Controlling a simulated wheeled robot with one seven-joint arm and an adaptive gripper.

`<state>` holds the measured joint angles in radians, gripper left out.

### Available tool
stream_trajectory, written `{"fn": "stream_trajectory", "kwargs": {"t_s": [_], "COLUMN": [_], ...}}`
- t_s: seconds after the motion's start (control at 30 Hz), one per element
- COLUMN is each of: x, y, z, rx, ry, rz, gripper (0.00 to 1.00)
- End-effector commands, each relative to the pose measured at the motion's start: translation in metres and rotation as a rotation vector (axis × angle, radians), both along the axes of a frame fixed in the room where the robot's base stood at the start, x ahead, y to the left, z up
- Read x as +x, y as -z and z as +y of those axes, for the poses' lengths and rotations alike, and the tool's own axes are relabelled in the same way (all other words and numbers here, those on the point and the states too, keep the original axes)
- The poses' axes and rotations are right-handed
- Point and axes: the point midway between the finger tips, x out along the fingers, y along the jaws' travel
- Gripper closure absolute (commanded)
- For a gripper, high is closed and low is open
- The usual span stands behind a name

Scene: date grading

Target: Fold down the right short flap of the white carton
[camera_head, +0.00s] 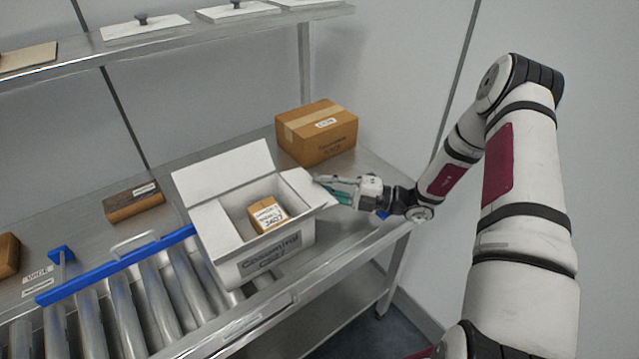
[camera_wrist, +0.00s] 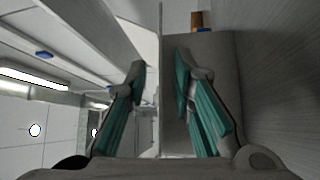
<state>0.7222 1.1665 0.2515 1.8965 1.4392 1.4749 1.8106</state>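The white carton (camera_head: 290,262) stands open at the middle of the bench, with a small brown box (camera_head: 266,214) inside. Its back long flap (camera_head: 228,172) stands up. The left short flap (camera_head: 213,226) lies inward over the opening. The right short flap (camera_head: 308,186) sticks outward to the right, roughly level or slightly tilted. My gripper (camera_head: 326,189) is at that flap's outer edge, coming from the right. In the wrist view my gripper (camera_wrist: 160,64) has its teal fingers apart, with a thin pale panel edge-on between them. Whether a finger touches the flap I cannot tell.
A taped brown carton (camera_head: 316,138) stands behind to the right, close to my gripper. A roller conveyor (camera_head: 120,300) with a blue rail (camera_head: 115,265) is at the front left. A dark brown box (camera_head: 133,202) lies left. A metal shelf (camera_head: 180,48) runs above.

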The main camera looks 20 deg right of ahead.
Motion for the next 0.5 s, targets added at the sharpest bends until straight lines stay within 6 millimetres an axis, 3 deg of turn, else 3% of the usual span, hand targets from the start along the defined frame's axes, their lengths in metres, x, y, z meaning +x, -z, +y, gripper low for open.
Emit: {"fn": "stream_trajectory", "kwargs": {"t_s": [0.43, 0.5], "x": [0.0054, 0.0054], "y": [-0.0012, -0.0012], "z": [0.0098, 0.0099], "rx": [0.0, 0.0], "ry": [0.0, 0.0], "rz": [0.0, 0.0], "gripper": [0.78, 0.91]}}
